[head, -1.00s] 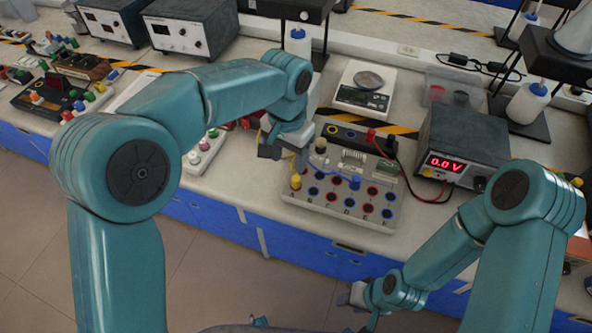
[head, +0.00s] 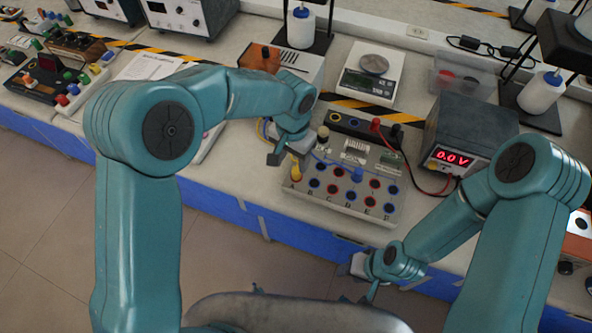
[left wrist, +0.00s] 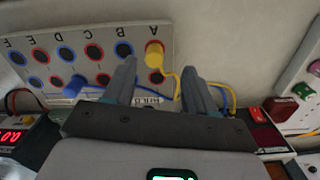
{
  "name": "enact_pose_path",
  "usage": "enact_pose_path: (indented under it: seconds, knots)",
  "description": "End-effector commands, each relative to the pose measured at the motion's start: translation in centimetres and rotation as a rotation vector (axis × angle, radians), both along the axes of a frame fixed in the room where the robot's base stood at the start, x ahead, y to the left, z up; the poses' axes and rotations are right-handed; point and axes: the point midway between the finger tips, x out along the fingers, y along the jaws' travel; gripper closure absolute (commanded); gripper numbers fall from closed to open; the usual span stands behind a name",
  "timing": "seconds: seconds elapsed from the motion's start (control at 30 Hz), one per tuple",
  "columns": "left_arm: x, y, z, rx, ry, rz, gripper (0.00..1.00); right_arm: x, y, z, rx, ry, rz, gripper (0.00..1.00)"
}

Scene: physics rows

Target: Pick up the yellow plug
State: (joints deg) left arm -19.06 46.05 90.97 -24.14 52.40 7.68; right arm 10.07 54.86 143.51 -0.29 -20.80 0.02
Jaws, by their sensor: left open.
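The yellow plug (head: 296,172) stands in the left end of the grey socket board (head: 330,204), with a yellow cable running from it. In the left wrist view the yellow plug (left wrist: 154,54) sits at the board's edge, just beyond the fingertips and between their lines. My left gripper (head: 278,157) is open and empty, just to the left of the plug and apart from it. Its two fingers (left wrist: 158,75) point at the plug in the left wrist view. My right gripper (head: 352,270) is low in front of the bench; its jaws are too small to read.
A blue plug (head: 355,175) with a blue cable stands in the same board. A power supply (head: 462,140) reading 0.0 V is to the right, with red and black leads. A scale (head: 370,75) and a bottle stand (head: 302,25) are behind.

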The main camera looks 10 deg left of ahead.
Motion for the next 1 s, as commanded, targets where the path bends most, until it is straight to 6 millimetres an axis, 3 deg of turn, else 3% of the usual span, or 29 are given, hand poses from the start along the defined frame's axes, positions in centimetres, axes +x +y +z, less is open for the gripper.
enact_pose_path:
  seconds: [0.2,0.47,0.73,0.77,0.9,0.93,1.0]
  knots:
    - [0.1,-0.2,-1.6,0.000,0.001,-0.003,0.44,0.0,0.0,0.6,0.000,0.000,0.000,0.57]
    - [0.2,-0.6,-5.6,0.000,0.002,-0.001,0.44,0.0,0.0,1.8,0.000,0.000,0.000,0.57]
    - [0.3,-0.7,-6.2,-0.001,-0.002,-0.001,0.44,0.0,0.0,1.7,0.000,0.000,0.000,0.57]
    - [0.3,-0.7,-6.2,-0.001,-0.002,-0.001,0.47,0.0,0.0,1.7,0.000,0.000,0.000,0.57]
    - [0.3,-0.7,-6.1,-0.001,-0.002,-0.001,0.93,0.0,0.0,1.7,0.000,0.000,0.000,0.57]
    - [0.3,-0.7,-6.1,-0.002,-0.001,-0.001,1.00,0.0,0.0,1.7,0.000,0.000,0.000,0.57]
    - [0.3,-0.7,-6.1,-0.001,-0.002,-0.001,1.00,0.0,0.0,1.7,0.000,0.000,0.000,0.57]
